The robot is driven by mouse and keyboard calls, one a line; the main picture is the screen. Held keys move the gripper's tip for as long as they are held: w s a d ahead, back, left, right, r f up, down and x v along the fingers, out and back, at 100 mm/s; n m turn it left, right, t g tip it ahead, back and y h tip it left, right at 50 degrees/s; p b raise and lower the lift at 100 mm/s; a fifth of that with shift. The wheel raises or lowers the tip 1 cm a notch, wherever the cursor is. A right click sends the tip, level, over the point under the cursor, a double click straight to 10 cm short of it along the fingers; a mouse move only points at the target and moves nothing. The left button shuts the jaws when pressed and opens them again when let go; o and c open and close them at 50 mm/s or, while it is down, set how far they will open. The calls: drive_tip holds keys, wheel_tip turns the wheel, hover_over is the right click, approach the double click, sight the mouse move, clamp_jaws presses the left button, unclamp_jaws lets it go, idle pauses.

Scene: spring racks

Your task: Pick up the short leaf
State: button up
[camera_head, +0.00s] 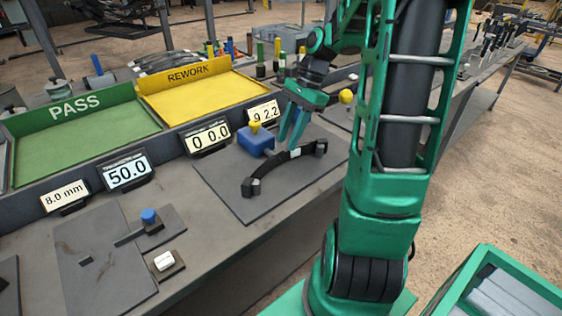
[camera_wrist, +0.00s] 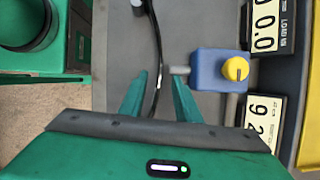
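The short leaf (camera_head: 274,168) is a dark, curved strip with a pale mark near its middle. It rests between two black end blocks on the dark plate of a bench fixture. In the wrist view the leaf (camera_wrist: 160,58) shows edge-on as a thin dark line. My gripper (camera_head: 290,142) is over the middle of the leaf, fingers pointing down. In the wrist view my gripper (camera_wrist: 157,88) is open, with one finger on each side of the leaf line and gaps visible. I cannot tell how far the tips reach down beside it.
A blue block with a yellow knob (camera_head: 256,141) stands close beside the leaf; it also shows in the wrist view (camera_wrist: 222,70). Behind are number displays (camera_head: 207,136), a green PASS tray (camera_head: 85,140) and a yellow REWORK tray (camera_head: 205,100). A green bin (camera_head: 495,290) is at lower right.

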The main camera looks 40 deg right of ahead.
sight(282, 152)
drive_tip(key=shift+x, duration=2.65)
drive_tip(key=shift+r, duration=0.1)
clamp_jaws()
